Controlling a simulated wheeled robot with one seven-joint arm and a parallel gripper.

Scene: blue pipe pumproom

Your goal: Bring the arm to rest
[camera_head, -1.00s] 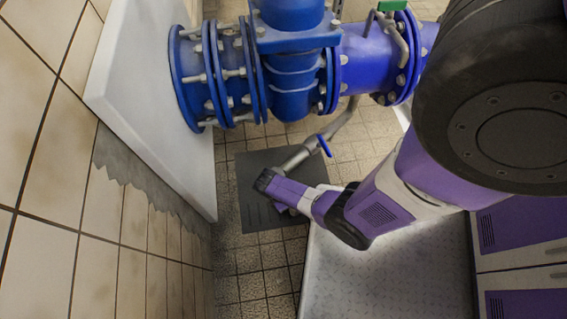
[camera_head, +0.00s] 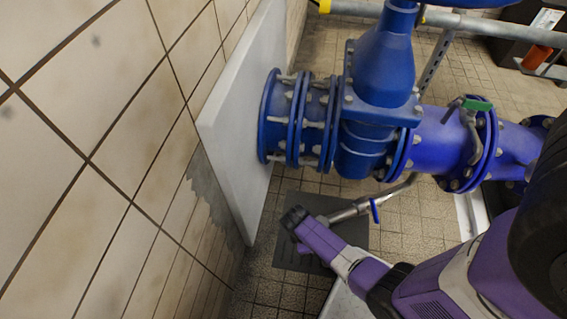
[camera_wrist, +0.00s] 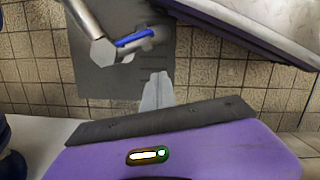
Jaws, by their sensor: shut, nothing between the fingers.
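My purple arm reaches in from the lower right in the head view. Its end, with the dark wrist part of my gripper (camera_head: 294,217), hangs above the dark floor plate, left of and below the blue pipe. In the wrist view my gripper (camera_wrist: 157,90) shows as two grey fingers close together, shut with nothing between them. The fingers point toward the grey floor plate (camera_wrist: 105,84). In the head view the fingers themselves are hard to make out.
A large blue flanged pipe with a valve (camera_head: 372,120) runs across the head view. A thin grey pipe with a blue lever (camera_head: 374,211) lies close by the gripper. A white wall panel (camera_head: 240,125) and a tiled wall stand at left. Tiled floor shows beyond.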

